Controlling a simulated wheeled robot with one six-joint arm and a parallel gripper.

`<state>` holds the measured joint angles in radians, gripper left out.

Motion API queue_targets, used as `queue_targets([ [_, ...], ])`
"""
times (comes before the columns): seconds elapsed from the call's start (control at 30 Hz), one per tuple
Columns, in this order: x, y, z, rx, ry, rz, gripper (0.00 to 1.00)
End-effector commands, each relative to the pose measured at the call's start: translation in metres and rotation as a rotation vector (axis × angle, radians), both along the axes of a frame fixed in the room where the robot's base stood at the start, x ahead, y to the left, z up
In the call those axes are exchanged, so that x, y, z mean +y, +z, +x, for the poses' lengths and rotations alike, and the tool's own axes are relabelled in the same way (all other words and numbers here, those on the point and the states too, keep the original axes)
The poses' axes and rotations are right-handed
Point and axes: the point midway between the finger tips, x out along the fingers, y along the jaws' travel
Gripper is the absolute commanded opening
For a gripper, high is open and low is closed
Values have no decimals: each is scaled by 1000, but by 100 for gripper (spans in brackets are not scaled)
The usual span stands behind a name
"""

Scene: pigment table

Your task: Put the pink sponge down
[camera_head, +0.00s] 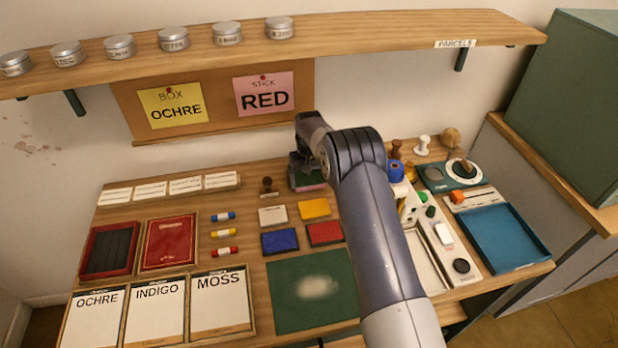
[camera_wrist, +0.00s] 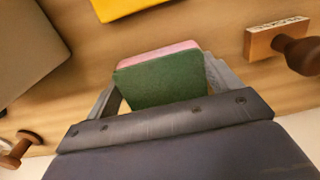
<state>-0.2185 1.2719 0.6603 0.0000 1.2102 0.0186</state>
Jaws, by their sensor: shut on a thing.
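The pink sponge has a pink layer and a green layer; it shows in the wrist view (camera_wrist: 160,82), green face towards the camera and pink edge along the top. In the head view only a small part of the sponge (camera_head: 311,187) shows below my gripper (camera_head: 306,176), near the back of the table. In the wrist view my gripper (camera_wrist: 164,90) is shut on the sponge, one finger on each side. I cannot tell whether its underside touches the table.
A wooden stamp (camera_head: 267,185) stands left of the sponge. A yellow pad (camera_head: 314,209) and a pale pad (camera_head: 272,215) lie in front of it. A green mat (camera_head: 290,318) with a pale smudge lies nearer. A blue tray (camera_head: 503,238) is at right. My arm hides part of the table.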

Motion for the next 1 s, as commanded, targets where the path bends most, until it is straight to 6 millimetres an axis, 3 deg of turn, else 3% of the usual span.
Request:
queue_targets([
  [0.13, 0, -5, 0, 0, 0, 0, 64],
  [0.17, 0, -3, 0, 0, 0, 0, 86],
  [0.33, 0, -3, 0, 1, 0, 0, 100],
  [0.7, 0, 5, 1, -2, 0, 0, 100],
  [1.0, 0, 67, 1, -5, 0, 1, 100],
])
